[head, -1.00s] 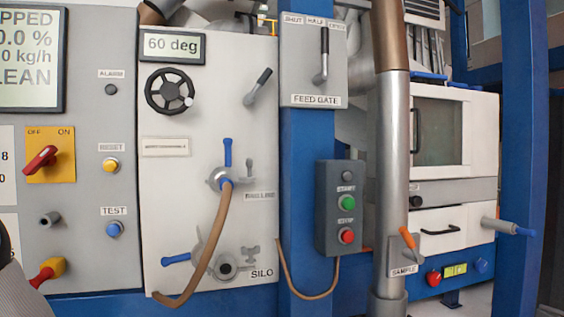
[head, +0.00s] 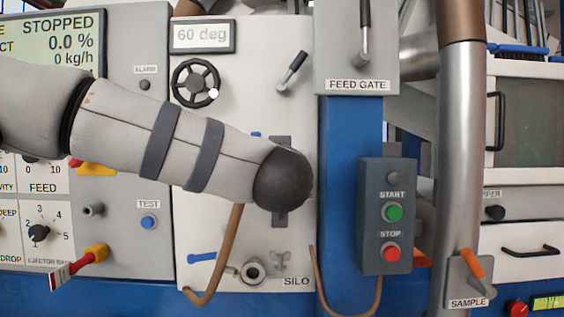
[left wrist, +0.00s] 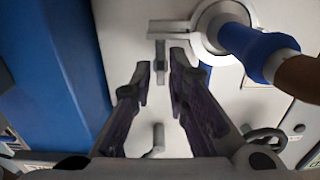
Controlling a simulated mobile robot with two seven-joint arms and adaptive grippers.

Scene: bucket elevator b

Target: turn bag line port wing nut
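The bag line port (left wrist: 215,22) is a round grey fitting on the white panel, with a blue collar (left wrist: 250,48) and a brown hose. A small grey wing nut (left wrist: 160,58) is beside it in the left wrist view. My left gripper (left wrist: 160,72) is open, its two fingers pointing at the panel with the wing nut seen between or just beyond the tips. I cannot tell whether they touch. In the head view my left arm hides the gripper, the nut and most of the port; the brown hose (head: 222,255) hangs below. My right gripper is not in view.
The lower silo port (head: 253,271) has its own wing nut (head: 280,262) and blue handle (head: 202,258). A handwheel (head: 195,83) and lever (head: 292,72) are above. The blue column (head: 350,150) and start/stop box (head: 387,215) stand to the right.

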